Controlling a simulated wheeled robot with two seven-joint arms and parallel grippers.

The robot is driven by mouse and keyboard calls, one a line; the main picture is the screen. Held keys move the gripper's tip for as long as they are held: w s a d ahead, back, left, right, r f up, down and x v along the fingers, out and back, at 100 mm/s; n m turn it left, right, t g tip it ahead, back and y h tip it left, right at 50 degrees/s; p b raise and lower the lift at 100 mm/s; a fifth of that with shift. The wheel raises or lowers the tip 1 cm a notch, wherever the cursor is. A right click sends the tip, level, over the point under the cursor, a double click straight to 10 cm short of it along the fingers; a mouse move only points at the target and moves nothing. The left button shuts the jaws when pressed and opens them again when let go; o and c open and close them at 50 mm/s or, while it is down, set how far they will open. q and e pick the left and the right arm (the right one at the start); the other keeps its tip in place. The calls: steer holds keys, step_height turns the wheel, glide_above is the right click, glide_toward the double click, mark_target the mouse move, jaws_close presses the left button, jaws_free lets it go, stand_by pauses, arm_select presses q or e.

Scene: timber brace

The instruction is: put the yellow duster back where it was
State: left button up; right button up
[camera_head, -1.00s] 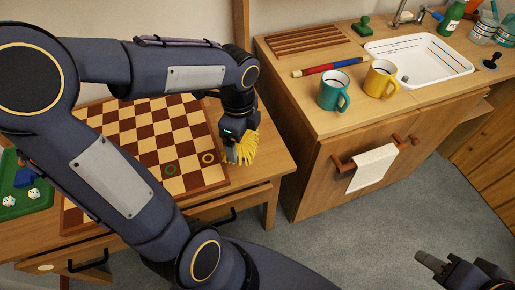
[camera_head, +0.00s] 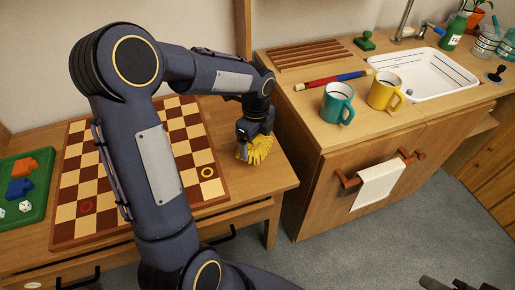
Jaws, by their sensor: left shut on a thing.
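The yellow duster (camera_head: 260,150) is a fringed yellow head at the right end of the wooden table, beside the chequered board (camera_head: 213,185). My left gripper (camera_head: 243,150) reaches down from above and is shut on the duster. The gripper's fingers partly cover the duster, and I cannot tell whether it touches the table top. Only a dark bit of my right gripper (camera_head: 440,284) shows at the bottom right edge, and its jaws are cut off.
A green tray (camera_head: 38,222) with dice and blocks lies at the left. The counter to the right holds a teal mug (camera_head: 337,103), a yellow mug (camera_head: 382,90), a red and blue rod (camera_head: 333,80) and a white sink (camera_head: 425,75). A gap separates table and counter.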

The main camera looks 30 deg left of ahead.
mark_target(257, 147)
arm_select(q)
steer(key=shift+w+f, duration=0.35)
steer(key=shift+f, duration=0.1)
steer(key=shift+w+f+b, duration=0.2)
steer(key=shift+f+b, duration=0.2)
steer(key=shift+f, duration=1.3)
steer(key=shift+f, duration=0.1)
steer(key=o, duration=0.8)
steer(key=shift+c, duration=0.2)
